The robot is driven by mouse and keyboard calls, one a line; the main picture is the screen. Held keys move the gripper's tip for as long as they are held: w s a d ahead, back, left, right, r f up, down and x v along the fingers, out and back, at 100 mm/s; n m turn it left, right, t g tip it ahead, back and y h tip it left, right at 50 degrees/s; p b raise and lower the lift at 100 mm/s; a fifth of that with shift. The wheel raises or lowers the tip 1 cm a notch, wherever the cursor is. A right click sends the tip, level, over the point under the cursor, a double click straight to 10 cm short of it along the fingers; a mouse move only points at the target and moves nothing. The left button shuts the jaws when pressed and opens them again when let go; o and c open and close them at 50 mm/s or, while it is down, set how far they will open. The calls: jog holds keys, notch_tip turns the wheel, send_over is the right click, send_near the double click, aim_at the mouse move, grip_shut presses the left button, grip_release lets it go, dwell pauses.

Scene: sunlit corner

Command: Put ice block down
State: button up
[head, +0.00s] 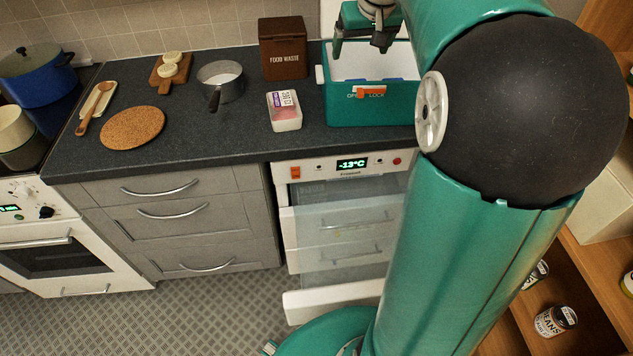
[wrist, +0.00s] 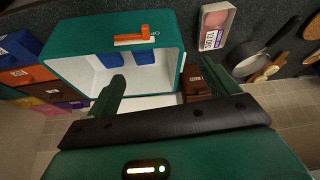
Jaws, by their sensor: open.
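A teal cool box (head: 370,108) with a white inside and an orange latch stands on the worktop, its top open. It fills the upper left of the wrist view (wrist: 60,42). Two blue blocks, which look like ice blocks, sit side by side inside against the latch-side wall; in the wrist view one is at left (wrist: 110,60) and one at right (wrist: 145,57). My gripper (head: 361,46) is above the box opening with its fingers spread and nothing between them. In the wrist view its fingers (wrist: 161,72) reach over the box. The cool box floor is partly hidden.
A labelled pink food tray (head: 285,111) and a brown food waste bin (head: 284,48) stand left of the box. A small pan (head: 220,82) is farther left. Below, a freezer (head: 345,165) showing -13°C stands open. Coloured boxes (wrist: 30,75) show left in the wrist view.

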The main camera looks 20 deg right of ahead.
jog(key=s+a+n, duration=0.1)
jog(key=s+a, duration=1.2)
jog(key=a, duration=0.2)
jog(key=s+a+f+n+t+y, duration=0.1)
jog(key=s+a+f, duration=0.5)
jog(key=s, duration=0.5)
notch_tip(320, 180, down, 2)
jog(key=shift+s+a, duration=0.25)
jog(key=shift+a, duration=0.05)
